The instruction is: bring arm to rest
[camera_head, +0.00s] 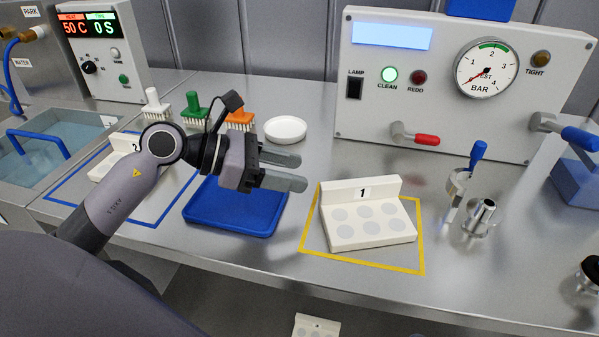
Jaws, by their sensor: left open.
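My left arm comes in from the left, and my left gripper (301,171) hangs in the air over the right part of the blue tray (235,222). Its two grey fingers are apart with nothing between them, and they point right. The tray looks empty where it shows; the gripper hides part of it. My right gripper is not in view.
The white block marked 1 (362,228) sits inside a yellow outline, right of my gripper. Another white block (110,168) lies behind my arm. Brushes and a white dish (285,129) stand behind. The test panel (455,110) stands at the back right.

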